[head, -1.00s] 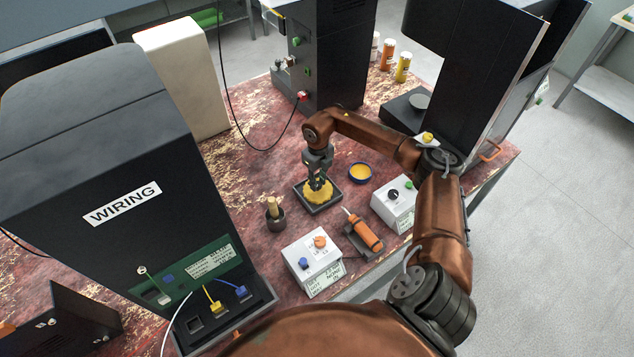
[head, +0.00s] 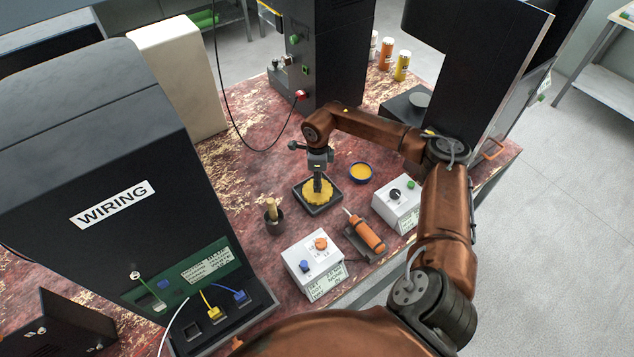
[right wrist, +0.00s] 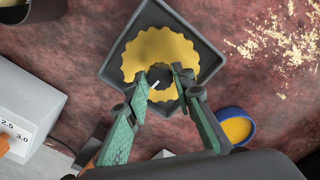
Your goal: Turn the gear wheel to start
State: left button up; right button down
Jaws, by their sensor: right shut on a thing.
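The yellow gear wheel (head: 328,195) lies flat in a square dark tray (head: 319,212) in the middle of the bench. In the right wrist view the gear (right wrist: 160,48) fills much of the tray (right wrist: 118,48), with a dark round centre and a small white mark beside it. My right gripper (head: 318,192) points down onto the gear from above. Its two green-sided fingers (right wrist: 160,80) are shut on the gear's centre, one on each side. The fingertips partly hide the centre. My left gripper is not in view.
Near the tray stand a dark pot with a wooden handle (head: 272,215), a blue-rimmed yellow dish (head: 360,172), an orange tool on a stand (head: 366,235) and two white control boxes (head: 316,263) (head: 398,203). The tall "WIRING" cabinet (head: 90,170) is at left.

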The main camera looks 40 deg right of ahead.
jog(key=shift+n, duration=0.4)
jog(key=c, duration=1.7)
grip_release()
jog(key=shift+o, duration=0.2)
notch_tip(320, 180, up, 12)
jog(key=shift+a, duration=0.1)
